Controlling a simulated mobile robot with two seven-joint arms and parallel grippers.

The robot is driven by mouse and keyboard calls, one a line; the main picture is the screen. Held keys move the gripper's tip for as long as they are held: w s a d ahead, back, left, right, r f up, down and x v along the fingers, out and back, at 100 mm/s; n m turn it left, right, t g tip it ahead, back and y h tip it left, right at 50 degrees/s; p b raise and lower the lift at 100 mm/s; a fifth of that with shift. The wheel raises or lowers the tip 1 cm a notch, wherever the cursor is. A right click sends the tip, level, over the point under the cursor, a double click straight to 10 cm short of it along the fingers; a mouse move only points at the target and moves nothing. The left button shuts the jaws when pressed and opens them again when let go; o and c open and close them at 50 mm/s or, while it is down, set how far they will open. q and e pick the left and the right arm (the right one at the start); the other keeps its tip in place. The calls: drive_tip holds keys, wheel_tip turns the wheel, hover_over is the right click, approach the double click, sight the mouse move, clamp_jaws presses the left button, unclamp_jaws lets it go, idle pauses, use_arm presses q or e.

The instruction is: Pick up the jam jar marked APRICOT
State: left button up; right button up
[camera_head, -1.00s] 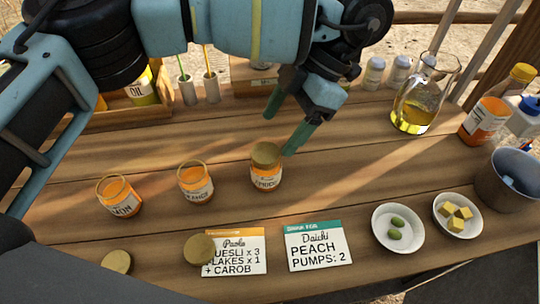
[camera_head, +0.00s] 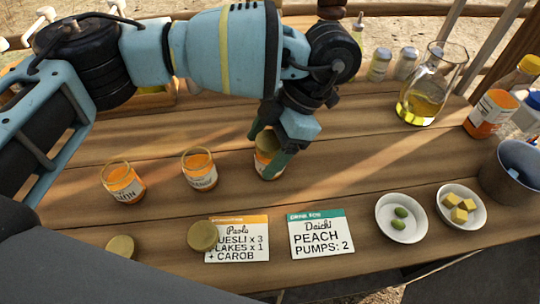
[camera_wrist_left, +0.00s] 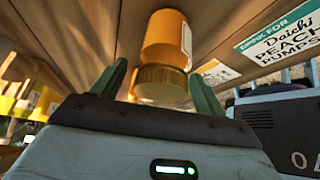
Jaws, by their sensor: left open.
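A lidded orange jam jar (camera_head: 268,170) stands upright on the wooden table, the rightmost of three jars. Its label is partly hidden now and hard to read, so I cannot confirm APRICOT. My left gripper (camera_head: 266,152) is open, with its green fingers on either side of the jar's lid. In the left wrist view the gold lid (camera_wrist_left: 160,84) and orange jar (camera_wrist_left: 165,42) sit between the open fingers (camera_wrist_left: 157,75). I cannot tell whether the fingers touch it. Two uncapped orange jars, one at far left (camera_head: 123,182) and one in the middle (camera_head: 200,170), stand to its left. My right gripper is out of view.
Two loose lids (camera_head: 121,248) (camera_head: 202,236) lie in front. Order cards for Paolo (camera_head: 238,240) and Daichi (camera_head: 320,235) lie nearby. A bowl with green olives (camera_head: 401,233), a bowl of yellow cubes (camera_head: 445,212), a glass jug (camera_head: 425,95) and a grey bucket (camera_head: 508,172) stand right.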

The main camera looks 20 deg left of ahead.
use_arm(q)
drive_tip(key=shift+c, duration=0.3)
drive_tip(key=c, duration=1.2)
drive_tip(key=shift+r, duration=0.55)
wheel_tip(320, 180, up, 2)
drive_tip(key=shift+r, duration=0.2)
drive_tip(key=shift+c, duration=0.2)
drive_tip(key=s+d+r, duration=0.1)
drive_tip(key=s+d, duration=0.1)
drive_tip(key=d, duration=1.4)
drive_tip(key=shift+r, duration=0.2)
drive_tip(key=shift+s, duration=0.1)
